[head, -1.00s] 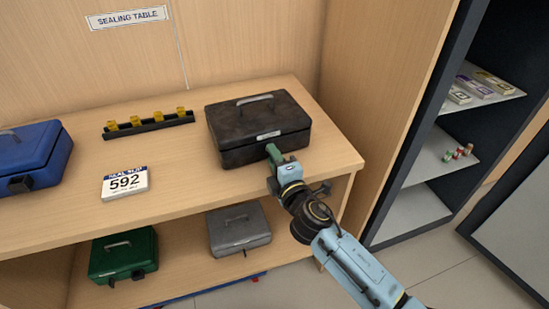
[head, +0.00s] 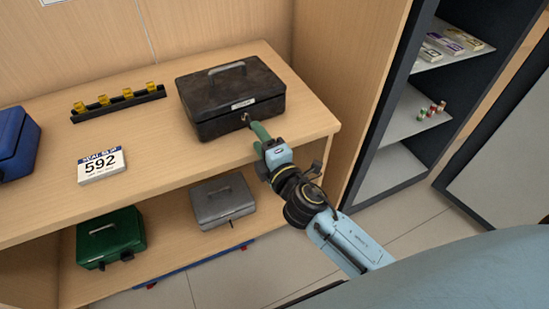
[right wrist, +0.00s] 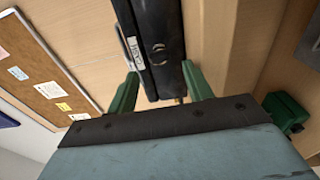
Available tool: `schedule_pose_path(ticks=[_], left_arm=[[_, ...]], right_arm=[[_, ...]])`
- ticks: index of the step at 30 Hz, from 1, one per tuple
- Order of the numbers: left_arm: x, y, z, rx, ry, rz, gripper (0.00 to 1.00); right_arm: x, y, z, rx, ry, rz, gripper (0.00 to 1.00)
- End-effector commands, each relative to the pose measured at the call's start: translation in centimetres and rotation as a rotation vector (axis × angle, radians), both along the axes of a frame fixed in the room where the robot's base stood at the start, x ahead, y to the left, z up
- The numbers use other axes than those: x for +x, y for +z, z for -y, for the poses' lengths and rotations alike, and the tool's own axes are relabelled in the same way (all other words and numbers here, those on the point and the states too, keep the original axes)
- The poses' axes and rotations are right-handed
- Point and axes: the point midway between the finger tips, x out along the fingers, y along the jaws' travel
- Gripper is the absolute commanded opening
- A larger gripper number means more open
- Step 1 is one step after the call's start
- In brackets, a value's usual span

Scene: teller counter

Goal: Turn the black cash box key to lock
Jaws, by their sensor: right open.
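In the right wrist view the box front (right wrist: 165,22) fills the top middle, with a round lock (right wrist: 159,53) beside the label. My right gripper (head: 257,130) is at the front right of the box, close to the lock. Its green fingers (right wrist: 160,85) are apart in the wrist view, with nothing clearly held between them. My left gripper is out of view.
A seal slip card marked 592 (head: 102,166) and a black rack with yellow pieces (head: 118,104) lie left of the box. A blue box (head: 15,145) is at the far left. Green (head: 110,238) and grey (head: 222,200) boxes sit on the lower shelf.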

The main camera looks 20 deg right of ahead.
Motion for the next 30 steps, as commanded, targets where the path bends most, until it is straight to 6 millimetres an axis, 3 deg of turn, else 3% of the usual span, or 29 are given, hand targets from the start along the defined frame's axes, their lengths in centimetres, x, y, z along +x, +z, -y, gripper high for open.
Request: schedule_pose_path(ticks=[6, 12, 17, 30], left_arm=[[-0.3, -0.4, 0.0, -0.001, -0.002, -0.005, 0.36], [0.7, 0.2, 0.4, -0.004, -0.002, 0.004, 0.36], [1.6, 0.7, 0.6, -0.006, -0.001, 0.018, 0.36], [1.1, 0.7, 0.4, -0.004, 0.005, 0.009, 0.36]], right_arm=[[-4.5, -0.1, 0.5, 0.001, -0.001, -0.003, 0.51], [-7.1, -0.1, 0.8, 0.0, -0.001, -0.001, 0.51], [-8.1, 0.0, 0.8, 0.0, 0.0, 0.001, 0.51], [-8.2, 0.0, 0.9, -0.001, 0.0, 0.001, 0.51]])
